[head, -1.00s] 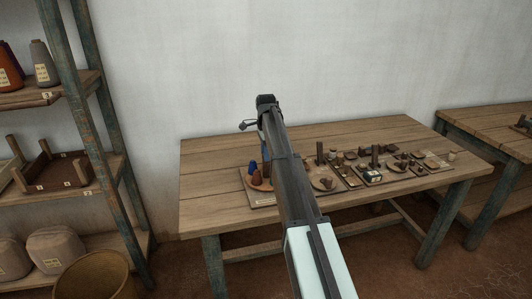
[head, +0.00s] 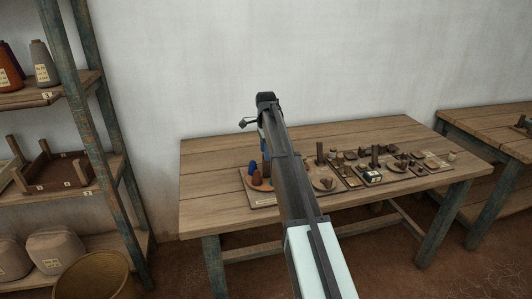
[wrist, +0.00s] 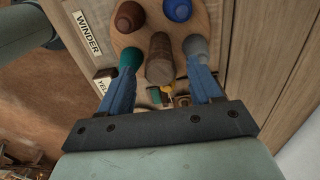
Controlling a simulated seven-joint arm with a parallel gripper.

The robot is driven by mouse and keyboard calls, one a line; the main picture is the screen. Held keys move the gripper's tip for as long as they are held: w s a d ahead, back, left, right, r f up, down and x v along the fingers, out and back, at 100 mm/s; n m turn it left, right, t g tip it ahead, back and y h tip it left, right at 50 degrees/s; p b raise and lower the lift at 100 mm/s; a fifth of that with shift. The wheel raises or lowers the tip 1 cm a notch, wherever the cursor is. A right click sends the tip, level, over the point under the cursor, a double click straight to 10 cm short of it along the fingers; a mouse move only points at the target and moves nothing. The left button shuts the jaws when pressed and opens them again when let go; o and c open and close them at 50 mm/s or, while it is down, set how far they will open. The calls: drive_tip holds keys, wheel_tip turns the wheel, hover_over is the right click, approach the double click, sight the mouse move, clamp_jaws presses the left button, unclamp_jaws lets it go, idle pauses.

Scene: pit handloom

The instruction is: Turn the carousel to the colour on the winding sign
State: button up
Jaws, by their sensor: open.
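The round wooden carousel (wrist: 120,42) fills the top middle of the wrist view. Around its brown centre post (wrist: 160,60) stand a red-brown cone (wrist: 130,16), a blue cone (wrist: 177,10), a teal cone (wrist: 130,60) and a grey cone (wrist: 196,47). A small yellow piece (wrist: 168,90) shows below the post. My gripper (wrist: 162,72) is open over the carousel, its blue fingers apart near the teal and grey cones; contact cannot be told. A "WINDER" label (wrist: 90,35) lies left. A sign (wrist: 103,80) reading "YEL" is partly hidden by a finger.
In the head view, the wooden table (head: 215,160) carries the carousel's board (head: 262,200) and several small trays of parts (head: 372,176) to its right. A shelf (head: 75,195) stands at left and another table (head: 480,120) at right. My arm hides part of the table.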

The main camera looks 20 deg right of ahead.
wheel_tip(320, 180, up, 13)
idle(0.4)
drive_tip(key=shift+s+f, duration=0.1)
drive_tip(key=shift+f, duration=0.05)
